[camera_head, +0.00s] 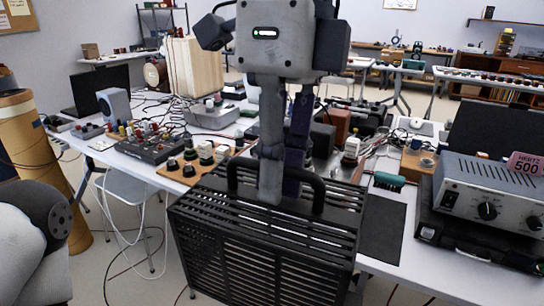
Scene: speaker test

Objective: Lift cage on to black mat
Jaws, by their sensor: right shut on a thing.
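The cage (262,262) is a black slatted box with an arched handle (318,190) on top. It is in the lower middle, at the table's front edge, and its underside is out of view. My right gripper (272,192) comes down from the top centre and is shut on the cage's handle. A flat black mat (384,228) lies on the white table, just right of the cage. The cage hides part of the mat's left side. My left gripper is out of view; only part of my left arm shows at the left edge.
A grey amplifier (490,195) stands right of the mat, with a green brush (389,181) behind the mat. A mixer (152,146) and small knobbed parts crowd the white table (225,128) behind the cage. A brown cylinder (30,150) stands at left.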

